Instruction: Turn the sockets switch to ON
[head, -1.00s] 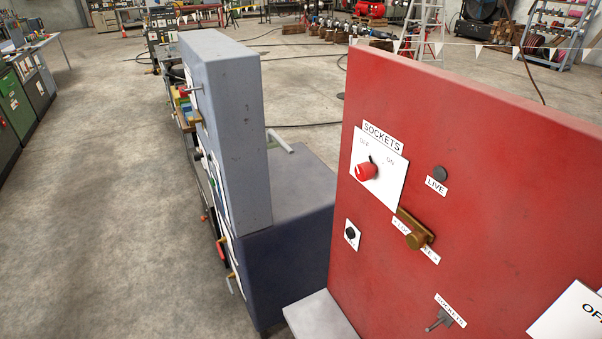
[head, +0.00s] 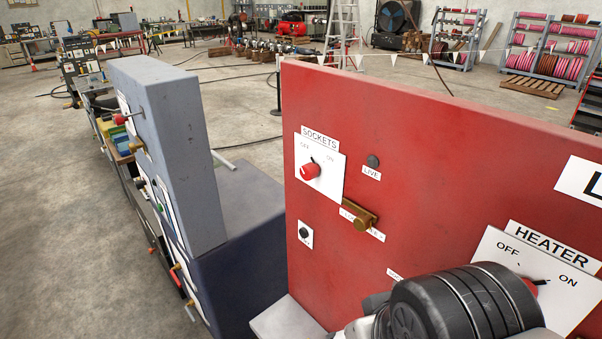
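The sockets switch (head: 310,171) is a red rotary knob on a white plate labelled OFF and ON, under a SOCKETS label (head: 320,138), on the red panel (head: 420,150). A small dark mark shows at the knob's upper edge. Its exact setting is too small to tell. A dark grey round LIVE lamp (head: 373,161) sits right of the plate and looks unlit. My arm shows at the lower right as a black and grey joint in front of the panel. My gripper's fingers are not in view. Nothing visible touches the sockets switch.
A brass latch (head: 360,217) projects below right of the sockets plate. A black button (head: 304,233) is below left. A HEATER switch (head: 533,283) is partly hidden by my arm. A grey-blue cabinet (head: 175,150) stands left. Space directly before the sockets switch looks clear.

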